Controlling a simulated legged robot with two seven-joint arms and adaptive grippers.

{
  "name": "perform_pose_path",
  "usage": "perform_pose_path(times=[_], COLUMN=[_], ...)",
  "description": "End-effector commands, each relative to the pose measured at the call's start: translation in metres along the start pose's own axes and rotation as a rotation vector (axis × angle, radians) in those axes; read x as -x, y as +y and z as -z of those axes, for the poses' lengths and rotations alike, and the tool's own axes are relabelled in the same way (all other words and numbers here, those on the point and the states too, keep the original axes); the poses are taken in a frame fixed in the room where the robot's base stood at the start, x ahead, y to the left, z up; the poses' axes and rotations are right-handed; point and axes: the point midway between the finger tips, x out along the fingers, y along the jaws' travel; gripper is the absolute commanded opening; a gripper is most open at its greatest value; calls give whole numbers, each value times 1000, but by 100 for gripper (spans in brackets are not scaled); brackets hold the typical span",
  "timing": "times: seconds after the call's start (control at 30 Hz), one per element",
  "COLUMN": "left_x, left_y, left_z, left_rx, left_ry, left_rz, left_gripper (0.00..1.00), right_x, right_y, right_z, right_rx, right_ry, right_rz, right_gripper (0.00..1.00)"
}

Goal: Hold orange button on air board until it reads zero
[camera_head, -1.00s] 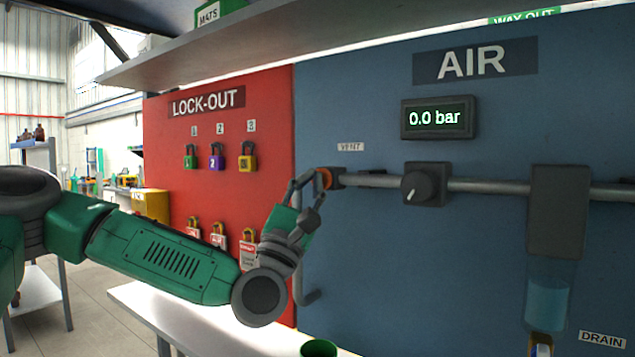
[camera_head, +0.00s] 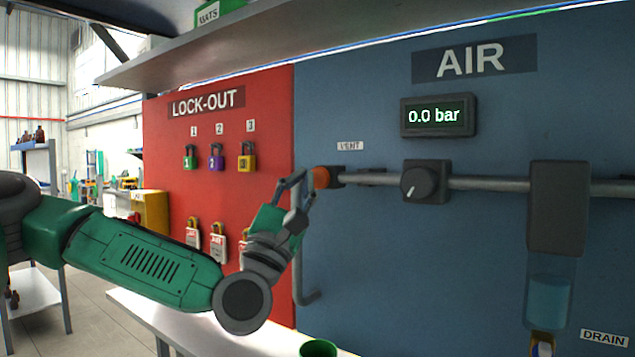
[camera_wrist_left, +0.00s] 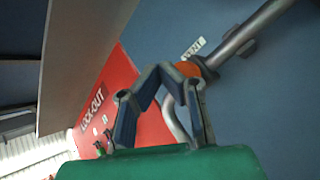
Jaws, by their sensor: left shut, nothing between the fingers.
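The orange button (camera_head: 321,178) sits at the left end of the pipe on the blue AIR board (camera_head: 400,260), beside the VENT label. It also shows in the left wrist view (camera_wrist_left: 188,69), partly behind my fingers. The display (camera_head: 438,116) on the board reads 0.0 bar. My left gripper (camera_head: 302,178) is shut and empty, with its fingertips just left of the button. In the head view a small gap seems to show between fingertips and button; contact is hard to rule out. My right gripper is not in view.
The red LOCK-OUT board (camera_head: 220,140) with several padlocks stands to the left. A shelf (camera_head: 350,40) runs above both boards. A black knob (camera_head: 424,182) and a filter bowl (camera_head: 550,300) are on the pipe to the right. A green cup (camera_head: 318,348) stands below.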

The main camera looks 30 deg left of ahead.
Motion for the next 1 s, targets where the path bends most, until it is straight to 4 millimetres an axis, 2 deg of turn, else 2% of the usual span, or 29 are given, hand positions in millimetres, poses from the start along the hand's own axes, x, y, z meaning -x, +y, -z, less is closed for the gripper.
perform_pose_path(times=[0.4, 1.0], left_x=[27, 29], left_y=[20, 18], left_z=[-19, -20], left_rx=[2, -4], left_ry=[1, 3], left_rz=[-1, 7], left_gripper=[0, 0], right_x=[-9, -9], right_y=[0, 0], right_z=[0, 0], right_rx=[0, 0], right_ry=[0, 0], right_rz=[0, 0], right_gripper=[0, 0])
